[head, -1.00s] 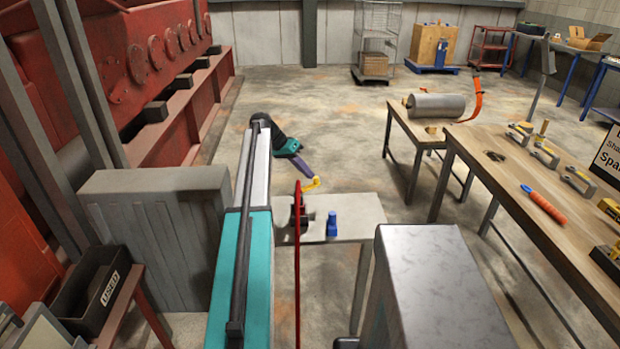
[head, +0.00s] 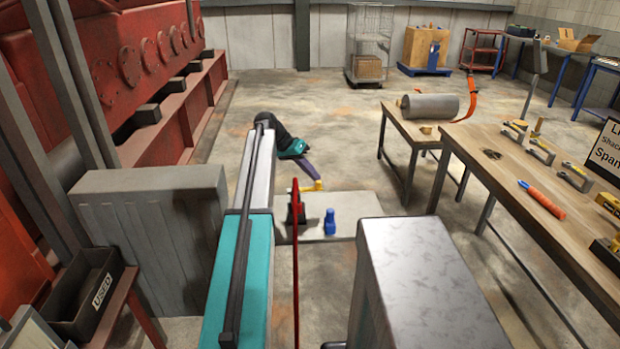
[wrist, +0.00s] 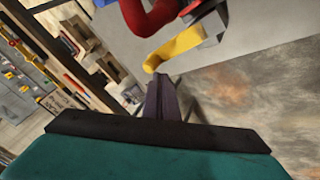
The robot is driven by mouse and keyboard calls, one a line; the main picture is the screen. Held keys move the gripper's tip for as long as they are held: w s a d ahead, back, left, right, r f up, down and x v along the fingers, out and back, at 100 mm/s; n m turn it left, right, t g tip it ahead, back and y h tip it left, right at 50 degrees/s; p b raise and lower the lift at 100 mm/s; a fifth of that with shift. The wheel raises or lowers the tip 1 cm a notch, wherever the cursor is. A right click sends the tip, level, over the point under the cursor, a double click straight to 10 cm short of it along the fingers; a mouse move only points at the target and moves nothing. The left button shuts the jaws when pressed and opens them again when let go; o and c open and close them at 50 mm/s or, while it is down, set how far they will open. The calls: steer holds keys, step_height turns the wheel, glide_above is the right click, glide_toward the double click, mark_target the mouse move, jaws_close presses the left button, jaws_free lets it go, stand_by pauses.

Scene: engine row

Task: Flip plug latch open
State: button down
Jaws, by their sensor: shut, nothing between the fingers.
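The yellow latch (head: 312,186) sits at the top of a dark plug fitting (head: 297,211) on a small grey table (head: 350,200). In the wrist view the yellow latch (wrist: 178,45) is a bent lever, its rounded free end towards my fingers. My gripper (head: 315,178) is shut and empty, its purple fingers angled down at the latch. In the wrist view the fingertips (wrist: 159,78) are just below the lever's free end; I cannot tell whether they touch it. A red cable (head: 295,270) partly hides the fitting and shows beside the latch in the wrist view (wrist: 152,15).
A blue fitting (head: 330,224) stands right of the plug. A grey box (head: 155,235) is to the left, with a bin marked USED (head: 75,300) nearer. A wooden bench (head: 500,180) with clamps and an orange-handled tool (head: 543,200) is on the right.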

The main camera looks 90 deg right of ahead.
stand_by(0.5)
steer(key=shift+w, duration=0.1)
steer(key=w+d+r+b, duration=0.2)
steer(key=w+d+r, duration=0.4)
steer(key=r, duration=0.2)
steer(key=shift+w+d, duration=0.2)
steer(key=shift+w, duration=0.15)
stand_by(0.3)
stand_by(0.5)
